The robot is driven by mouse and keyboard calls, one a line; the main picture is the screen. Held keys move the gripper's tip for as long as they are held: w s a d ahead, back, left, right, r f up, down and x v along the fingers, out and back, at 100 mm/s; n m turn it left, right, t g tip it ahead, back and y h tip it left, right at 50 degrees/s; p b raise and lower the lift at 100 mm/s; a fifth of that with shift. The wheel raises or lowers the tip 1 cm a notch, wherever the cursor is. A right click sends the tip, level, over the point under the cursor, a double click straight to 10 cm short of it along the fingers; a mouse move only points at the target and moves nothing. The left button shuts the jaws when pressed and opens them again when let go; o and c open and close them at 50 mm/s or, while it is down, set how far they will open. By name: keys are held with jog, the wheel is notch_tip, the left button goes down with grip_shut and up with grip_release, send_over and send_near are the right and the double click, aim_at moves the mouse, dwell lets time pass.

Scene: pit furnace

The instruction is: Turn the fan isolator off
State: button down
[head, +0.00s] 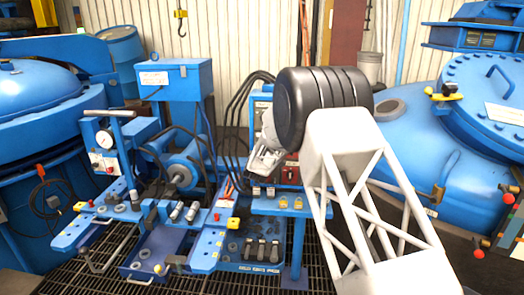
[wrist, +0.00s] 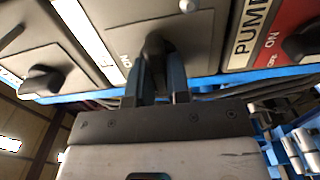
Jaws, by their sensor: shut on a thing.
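In the wrist view a dark rotary knob (wrist: 156,43) sits on a grey switch box (wrist: 190,38). My gripper (wrist: 157,72) is shut on this knob, with one finger on each side of it. A white label strip (wrist: 88,32) runs beside the box, but most of its lettering cannot be read, so the pictures do not confirm the switch's name. In the head view my gripper (head: 257,168) is at the blue switch cabinet (head: 262,97). My arm hides the knob and the fingertips there.
A red switch plate with a dark knob (wrist: 303,43) and a PUMP label (wrist: 248,30) is close on the right. Another dark knob (wrist: 42,82) is on the left. A blue bench (head: 290,205) with small fittings stands below the cabinet.

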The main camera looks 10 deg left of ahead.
dwell(0.3)
jog(key=c, duration=1.1)
grip_release()
jog(key=shift+s, duration=0.1)
jog(key=shift+s, duration=3.8)
